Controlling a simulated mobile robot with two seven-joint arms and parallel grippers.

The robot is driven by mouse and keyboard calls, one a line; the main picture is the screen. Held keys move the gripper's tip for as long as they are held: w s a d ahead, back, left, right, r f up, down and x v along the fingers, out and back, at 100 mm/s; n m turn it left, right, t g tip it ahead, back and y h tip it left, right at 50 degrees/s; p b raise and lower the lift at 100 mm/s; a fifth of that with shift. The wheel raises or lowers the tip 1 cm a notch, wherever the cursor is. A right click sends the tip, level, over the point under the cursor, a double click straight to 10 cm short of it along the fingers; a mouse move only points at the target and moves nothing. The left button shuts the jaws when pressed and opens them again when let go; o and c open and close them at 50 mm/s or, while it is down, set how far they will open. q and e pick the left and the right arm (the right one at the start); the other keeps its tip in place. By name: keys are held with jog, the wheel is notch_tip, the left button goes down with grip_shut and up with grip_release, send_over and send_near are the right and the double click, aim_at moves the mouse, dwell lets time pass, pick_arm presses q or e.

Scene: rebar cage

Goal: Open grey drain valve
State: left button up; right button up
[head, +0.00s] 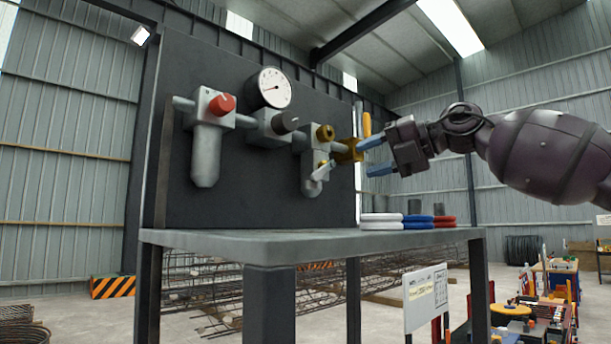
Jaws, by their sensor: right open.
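My right gripper (374,156) comes in from the right, its two blue fingertips spread apart and empty. It is at the right end of a pipe assembly on a dark panel. The fingertips appear close to a brass fitting (348,151) with an upright orange lever (366,124); I cannot tell whether they touch. Left of it is a grey bowl unit (312,165) with a brass knob (325,133). A small angled valve lever (324,168) sits low on that unit. I cannot tell for sure which part is the grey drain valve. My left gripper is out of view.
Further left are a dark grey knob (290,121), a white round gauge (274,87) and a grey filter (207,150) with a red knob (222,104). White, blue and red coils (407,221) lie on the grey table (300,243) below my gripper.

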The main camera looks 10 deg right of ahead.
aim_at(321, 173)
jog(key=p+x, duration=0.3)
jog(key=x, duration=0.7)
jog(key=shift+w+a, duration=0.2)
grip_shut()
